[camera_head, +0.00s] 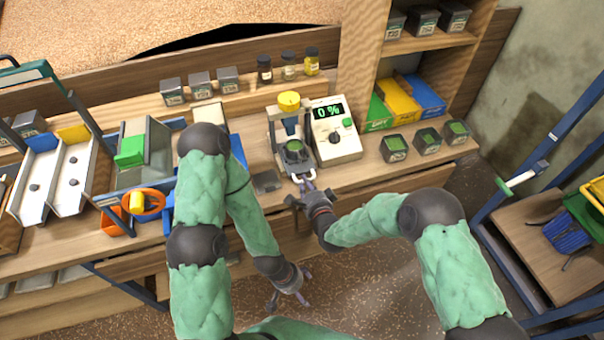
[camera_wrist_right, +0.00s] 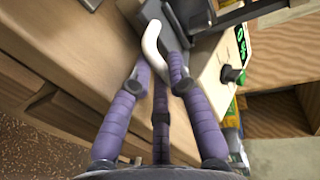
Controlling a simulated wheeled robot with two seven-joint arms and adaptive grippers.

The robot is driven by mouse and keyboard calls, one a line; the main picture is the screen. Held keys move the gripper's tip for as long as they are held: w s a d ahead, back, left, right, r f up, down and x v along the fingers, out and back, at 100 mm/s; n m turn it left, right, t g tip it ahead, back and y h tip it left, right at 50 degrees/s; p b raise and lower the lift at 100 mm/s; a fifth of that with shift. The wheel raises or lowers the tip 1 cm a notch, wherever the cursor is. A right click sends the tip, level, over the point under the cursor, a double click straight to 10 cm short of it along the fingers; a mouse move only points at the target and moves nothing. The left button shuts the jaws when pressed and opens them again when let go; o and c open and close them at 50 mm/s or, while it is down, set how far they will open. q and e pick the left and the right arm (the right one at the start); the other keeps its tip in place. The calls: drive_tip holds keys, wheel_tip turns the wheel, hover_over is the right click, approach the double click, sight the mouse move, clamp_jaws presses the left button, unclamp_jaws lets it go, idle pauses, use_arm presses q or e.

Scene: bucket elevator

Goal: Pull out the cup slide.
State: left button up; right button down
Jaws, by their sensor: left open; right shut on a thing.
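The cup slide is at the foot of a small grey press (camera_head: 274,128) with a yellow top knob (camera_head: 289,101). A green round cup (camera_head: 295,147) sits in the press. The slide's white curved handle (camera_head: 303,177) points toward me over the bench front. My right gripper (camera_head: 308,187) is at this handle, shut on it; in the right wrist view the white handle (camera_wrist_right: 151,42) rises between the purple fingers (camera_wrist_right: 160,78). The fingers hide part of the handle. How far the slide is out I cannot tell. My left gripper (camera_head: 291,299) is open and empty, low above the floor.
A white meter box (camera_head: 336,140) reading 0 % stands right of the press. Small dark jars (camera_head: 394,148) stand further right. A flat grey piece (camera_head: 266,181) lies left of the handle. An orange handwheel device (camera_head: 143,201) is at left. Floor in front is clear.

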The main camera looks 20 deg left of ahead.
drive_tip(key=v, duration=0.2)
drive_tip(key=f+v, duration=0.1)
drive_tip(key=v, duration=0.2)
drive_tip(key=shift+s+d+f, duration=0.1)
drive_tip(key=shift+s+d, duration=0.15)
drive_tip(key=shift+s, duration=0.05)
drive_tip(key=c, duration=1.2)
unclamp_jaws()
drive_tip(key=shift+o, duration=0.2)
drive_tip(key=v, duration=1.2)
